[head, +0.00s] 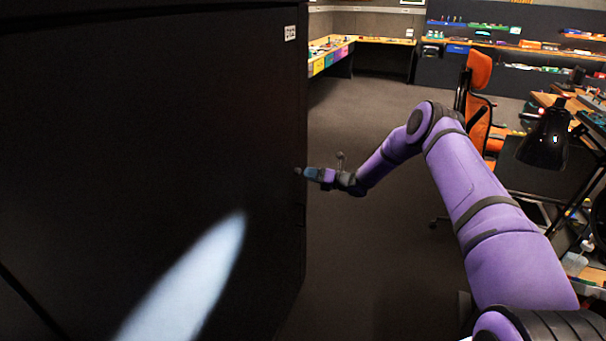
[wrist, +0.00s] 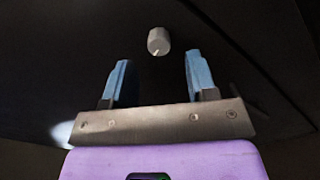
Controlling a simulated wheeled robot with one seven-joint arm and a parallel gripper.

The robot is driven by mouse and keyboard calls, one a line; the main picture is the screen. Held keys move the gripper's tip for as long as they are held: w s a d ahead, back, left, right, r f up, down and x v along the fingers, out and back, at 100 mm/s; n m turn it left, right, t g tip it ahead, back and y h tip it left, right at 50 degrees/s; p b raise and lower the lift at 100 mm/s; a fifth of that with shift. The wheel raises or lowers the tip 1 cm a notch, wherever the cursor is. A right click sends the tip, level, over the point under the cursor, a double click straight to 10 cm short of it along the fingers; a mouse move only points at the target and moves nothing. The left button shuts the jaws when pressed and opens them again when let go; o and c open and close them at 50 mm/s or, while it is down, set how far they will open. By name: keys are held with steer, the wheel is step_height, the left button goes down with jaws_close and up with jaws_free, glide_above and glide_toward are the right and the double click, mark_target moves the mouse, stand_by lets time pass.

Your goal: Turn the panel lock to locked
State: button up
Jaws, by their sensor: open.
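The panel lock looks like a small grey round knob (wrist: 158,41) on a dark panel face (wrist: 60,60) in the wrist view. A pale mark shows at the lower edge of the knob. My gripper (wrist: 157,72) is open, with its two blue fingers apart, one to each side below the knob in the picture. The fingers hold nothing, and I cannot tell how far they are from the panel. In the head view my gripper (head: 305,173) is at the right edge of the large dark panel (head: 150,120). The knob is not visible in the head view.
Grey floor (head: 370,110) lies open behind my arm. An orange chair (head: 478,100) and a black lamp (head: 545,135) stand at the right. Workbenches (head: 385,40) line the back. A bright light patch (head: 190,285) falls on the dark panel.

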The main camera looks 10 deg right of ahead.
mark_target(300, 172)
steer(key=shift+x, duration=1.85)
steer(key=shift+c, duration=0.4)
steer(key=c, duration=0.8)
steer(key=shift+c, duration=0.2)
